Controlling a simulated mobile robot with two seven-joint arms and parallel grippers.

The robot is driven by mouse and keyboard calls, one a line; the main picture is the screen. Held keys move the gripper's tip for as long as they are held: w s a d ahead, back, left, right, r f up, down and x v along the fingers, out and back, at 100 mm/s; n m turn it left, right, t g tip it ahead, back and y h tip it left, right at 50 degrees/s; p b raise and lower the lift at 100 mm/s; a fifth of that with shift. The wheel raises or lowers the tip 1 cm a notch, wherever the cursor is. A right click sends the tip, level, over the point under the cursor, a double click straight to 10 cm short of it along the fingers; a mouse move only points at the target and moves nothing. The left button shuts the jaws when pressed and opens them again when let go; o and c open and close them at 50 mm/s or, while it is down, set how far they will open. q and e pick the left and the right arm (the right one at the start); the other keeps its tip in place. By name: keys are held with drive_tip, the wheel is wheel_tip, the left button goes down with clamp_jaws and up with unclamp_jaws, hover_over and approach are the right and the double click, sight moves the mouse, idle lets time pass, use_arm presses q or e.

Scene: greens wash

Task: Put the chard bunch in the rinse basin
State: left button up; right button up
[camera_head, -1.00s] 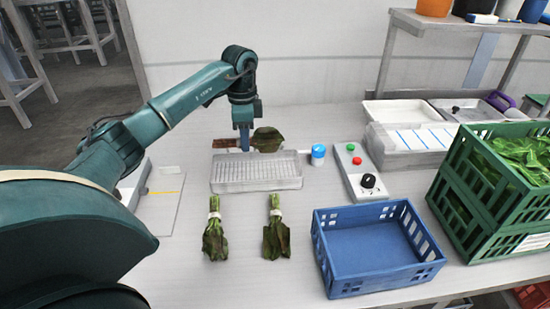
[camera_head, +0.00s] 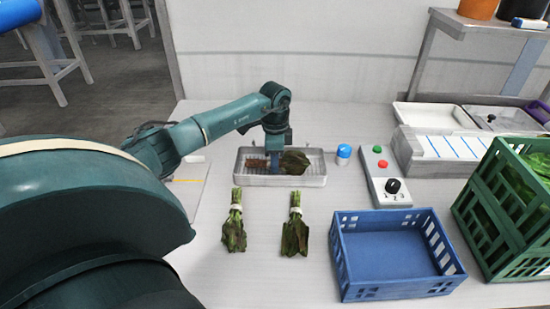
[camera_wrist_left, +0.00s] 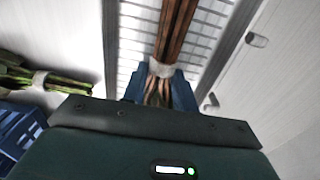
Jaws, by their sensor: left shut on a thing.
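The chard bunch (camera_head: 295,162) has dark green leaves and reddish-brown stems. My left gripper (camera_head: 276,168) is shut on it near the middle and holds it over the shallow grey metal basin with a ribbed floor (camera_head: 283,181). The bunch lies crosswise, stems left and leaves right, within the basin's outline; I cannot tell whether it touches the floor. In the left wrist view the chard stems (camera_wrist_left: 176,28) and a pale band show between the blue fingers (camera_wrist_left: 160,92), with the ribbed floor behind. My right gripper is not in view.
Two banded green bunches (camera_head: 234,228) (camera_head: 295,232) lie in front of the basin. A blue crate (camera_head: 393,286) stands front right, a green crate of leaves (camera_head: 505,212) far right. A blue-capped jar (camera_head: 343,153) and a control box (camera_head: 385,180) stand right of the basin.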

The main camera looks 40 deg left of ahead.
use_arm(q)
drive_tip(key=shift+f, duration=0.15)
drive_tip(key=o, duration=1)
wheel_tip(320, 180, up, 12)
drive_tip(key=shift+r+b, duration=0.25)
drive_tip(key=shift+b, duration=0.45)
